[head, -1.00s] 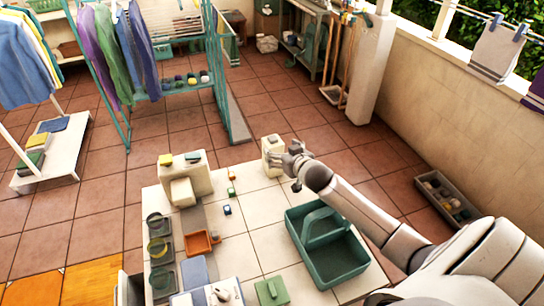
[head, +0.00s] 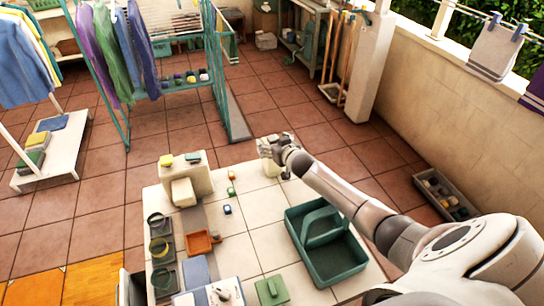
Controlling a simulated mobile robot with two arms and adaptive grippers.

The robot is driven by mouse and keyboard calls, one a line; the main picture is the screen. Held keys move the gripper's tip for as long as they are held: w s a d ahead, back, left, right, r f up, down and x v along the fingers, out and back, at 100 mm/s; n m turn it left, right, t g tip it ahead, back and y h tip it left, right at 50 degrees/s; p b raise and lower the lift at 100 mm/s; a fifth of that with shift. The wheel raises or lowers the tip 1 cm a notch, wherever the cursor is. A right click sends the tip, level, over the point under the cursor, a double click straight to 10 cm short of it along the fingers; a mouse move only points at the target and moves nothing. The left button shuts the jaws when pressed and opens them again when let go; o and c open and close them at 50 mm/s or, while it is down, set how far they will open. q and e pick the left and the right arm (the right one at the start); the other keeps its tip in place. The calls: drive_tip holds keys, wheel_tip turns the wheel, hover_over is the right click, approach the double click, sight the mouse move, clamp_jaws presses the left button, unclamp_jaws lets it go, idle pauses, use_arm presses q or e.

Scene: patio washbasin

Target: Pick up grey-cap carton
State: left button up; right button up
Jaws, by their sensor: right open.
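The carton (head: 264,152) is a small cream box standing upright at the far edge of the tiled counter. My right gripper (head: 274,150) is at its upper right side, with the fingers open and overlapping it in the head view. The gripper hides the carton's top and much of its right side, so I cannot make out the grey cap. I cannot tell whether the fingers touch it. My left gripper is not in view.
A green caddy (head: 338,268) with a handle stands under my right forearm. A cream basin block (head: 183,190), an orange tray (head: 198,243) and several small blocks are to the left. Bare tiles (head: 262,205) lie in the middle.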

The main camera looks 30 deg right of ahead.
drive_tip(key=shift+c, duration=0.4)
drive_tip(key=c, duration=0.9)
drive_tip(key=shift+c, duration=0.2)
drive_tip(key=shift+r, duration=0.1)
